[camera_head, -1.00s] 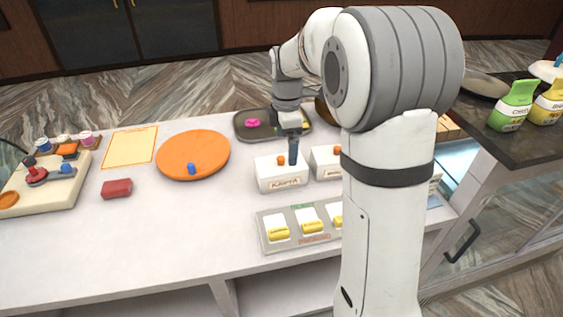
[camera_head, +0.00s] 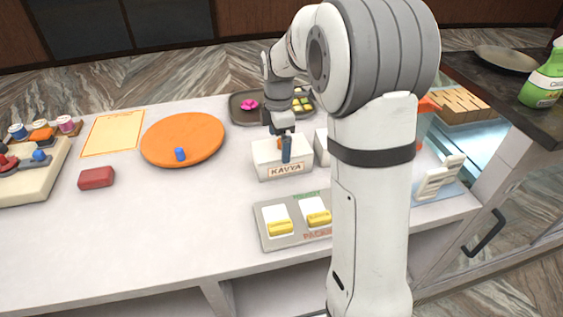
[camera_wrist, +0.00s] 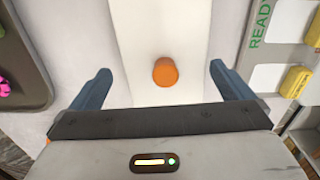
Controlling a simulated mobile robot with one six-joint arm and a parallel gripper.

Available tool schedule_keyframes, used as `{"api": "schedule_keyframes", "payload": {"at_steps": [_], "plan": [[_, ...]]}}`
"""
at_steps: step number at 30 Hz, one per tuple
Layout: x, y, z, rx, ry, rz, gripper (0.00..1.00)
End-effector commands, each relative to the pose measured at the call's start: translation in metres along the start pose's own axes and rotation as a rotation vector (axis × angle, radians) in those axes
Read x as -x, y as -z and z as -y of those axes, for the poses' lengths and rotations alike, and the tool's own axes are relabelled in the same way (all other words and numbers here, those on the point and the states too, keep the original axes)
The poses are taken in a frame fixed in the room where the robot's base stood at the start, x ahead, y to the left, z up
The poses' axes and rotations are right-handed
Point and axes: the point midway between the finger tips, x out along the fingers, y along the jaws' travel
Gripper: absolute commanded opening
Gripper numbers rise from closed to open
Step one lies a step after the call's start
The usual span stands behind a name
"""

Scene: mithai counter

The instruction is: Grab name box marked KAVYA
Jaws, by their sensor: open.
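The white name box marked KAVYA (camera_head: 270,164) stands on the counter, its label facing the front and an orange knob on its top. In the wrist view the white box top (camera_wrist: 150,30) runs between my fingers, with the orange knob (camera_wrist: 165,72) near the middle. My gripper (camera_head: 285,148) is right over the box; it also shows in the wrist view (camera_wrist: 158,82) with its two blue fingers wide apart, one on each side of the box. The fingers hold nothing. I cannot tell whether they touch the box sides.
A second white box (camera_head: 321,146) stands just right, mostly hidden by my arm. A grey tray (camera_head: 264,233) with yellow-handled pieces lies in front, and a dark tray (camera_head: 240,116) behind. An orange round board (camera_head: 205,130) is at left. The left-front counter is clear.

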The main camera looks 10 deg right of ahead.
Motion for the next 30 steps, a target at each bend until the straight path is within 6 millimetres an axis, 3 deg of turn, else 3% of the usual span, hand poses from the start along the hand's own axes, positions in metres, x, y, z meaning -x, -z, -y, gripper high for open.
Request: {"api": "schedule_keyframes", "payload": {"at_steps": [10,20,30], "plan": [[-0.047,-0.007,0.006,-0.009,0.002,0.000,1.00],[-0.055,-0.007,0.005,-0.010,-0.001,0.000,1.00],[-0.054,-0.008,0.005,-0.010,-0.001,0.000,0.72]]}}
